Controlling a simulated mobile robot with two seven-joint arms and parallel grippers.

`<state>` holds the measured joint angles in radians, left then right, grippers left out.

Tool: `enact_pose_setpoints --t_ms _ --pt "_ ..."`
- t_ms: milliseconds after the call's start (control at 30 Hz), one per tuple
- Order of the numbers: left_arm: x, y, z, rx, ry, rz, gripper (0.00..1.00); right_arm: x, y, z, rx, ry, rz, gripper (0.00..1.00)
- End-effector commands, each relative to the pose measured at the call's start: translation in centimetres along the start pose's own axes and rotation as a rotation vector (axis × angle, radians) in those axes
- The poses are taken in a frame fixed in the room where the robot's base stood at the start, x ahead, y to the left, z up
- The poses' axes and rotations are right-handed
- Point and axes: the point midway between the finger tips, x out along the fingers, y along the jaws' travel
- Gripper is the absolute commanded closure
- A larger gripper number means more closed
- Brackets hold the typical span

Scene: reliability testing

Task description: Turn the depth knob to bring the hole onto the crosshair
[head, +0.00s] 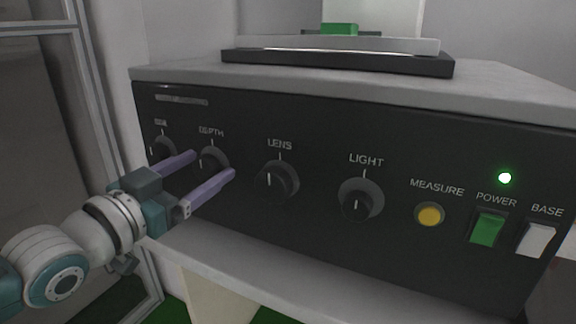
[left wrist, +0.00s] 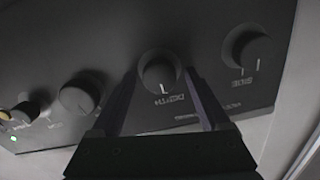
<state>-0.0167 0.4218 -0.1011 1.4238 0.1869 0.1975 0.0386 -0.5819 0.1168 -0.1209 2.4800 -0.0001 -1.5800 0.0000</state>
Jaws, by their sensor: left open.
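The depth knob (head: 213,160) is a dark round knob under the DEPTH label on the black front panel. My left gripper (head: 215,166) is open at the panel, with one purple finger on each side of the depth knob in the head view. In the left wrist view the knob (left wrist: 159,72) sits between the two spread fingers (left wrist: 162,88), and its pale mark points toward the label. I cannot tell whether the fingers touch it. The hole and the crosshair are not visible. My right gripper is in neither view.
The lens knob (head: 277,181) and light knob (head: 360,199) are to the right. A yellow measure button (head: 429,214), green power switch (head: 487,229) and white base switch (head: 536,240) follow. Another knob (head: 161,149) is close on the left. A dark plate (head: 336,62) lies on top.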

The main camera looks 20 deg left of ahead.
Motion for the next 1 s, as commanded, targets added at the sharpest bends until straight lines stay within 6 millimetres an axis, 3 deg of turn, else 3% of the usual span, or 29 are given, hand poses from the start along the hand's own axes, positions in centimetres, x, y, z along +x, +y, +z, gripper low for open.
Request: enact_pose_setpoints --t_ms 167,833,1000 --pt "-0.02 0.02 -0.01 0.000 0.000 0.000 0.23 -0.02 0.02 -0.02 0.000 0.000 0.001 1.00" --pt "-0.04 0.02 -0.01 0.000 0.000 0.000 0.99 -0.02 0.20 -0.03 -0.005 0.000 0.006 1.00" --pt "-0.04 0.02 -0.02 0.002 0.000 0.000 1.00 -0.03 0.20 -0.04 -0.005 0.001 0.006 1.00"
